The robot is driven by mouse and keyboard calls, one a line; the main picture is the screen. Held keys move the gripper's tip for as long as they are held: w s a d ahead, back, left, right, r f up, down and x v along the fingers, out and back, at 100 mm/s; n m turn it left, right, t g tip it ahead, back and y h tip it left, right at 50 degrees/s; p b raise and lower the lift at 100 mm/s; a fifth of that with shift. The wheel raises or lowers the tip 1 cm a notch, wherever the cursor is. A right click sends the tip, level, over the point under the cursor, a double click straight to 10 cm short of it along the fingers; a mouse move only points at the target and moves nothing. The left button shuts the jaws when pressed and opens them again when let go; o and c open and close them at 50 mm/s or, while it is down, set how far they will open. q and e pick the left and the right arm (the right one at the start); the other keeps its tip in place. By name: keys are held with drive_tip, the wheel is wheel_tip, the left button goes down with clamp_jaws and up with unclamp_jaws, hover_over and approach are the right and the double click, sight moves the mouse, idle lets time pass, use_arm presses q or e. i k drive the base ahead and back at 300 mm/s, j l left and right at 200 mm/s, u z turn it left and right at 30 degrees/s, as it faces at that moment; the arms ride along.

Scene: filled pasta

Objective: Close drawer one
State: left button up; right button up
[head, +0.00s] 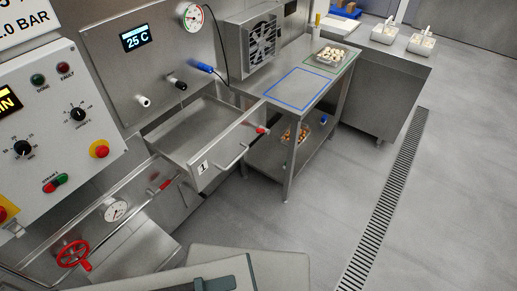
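Drawer one (218,158) is a steel drawer that stands pulled out from the steel machine cabinet. Its front carries a white label with the number 1 (203,167) and a bar handle (236,160). The inside of the drawer (190,125) looks empty from above. Neither my left nor my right gripper is in view, and nothing touches the drawer that I can see.
Below drawer one are a pressure gauge (116,211) and a red handwheel (73,254). A control panel (65,125) stands at the left. A steel table (330,75) with a blue outline stands right of the drawer. The grey floor (300,230) in front is clear.

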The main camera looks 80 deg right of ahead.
sight(215, 134)
drive_tip(key=k+l+z, duration=0.15)
drive_tip(key=z, duration=2.35)
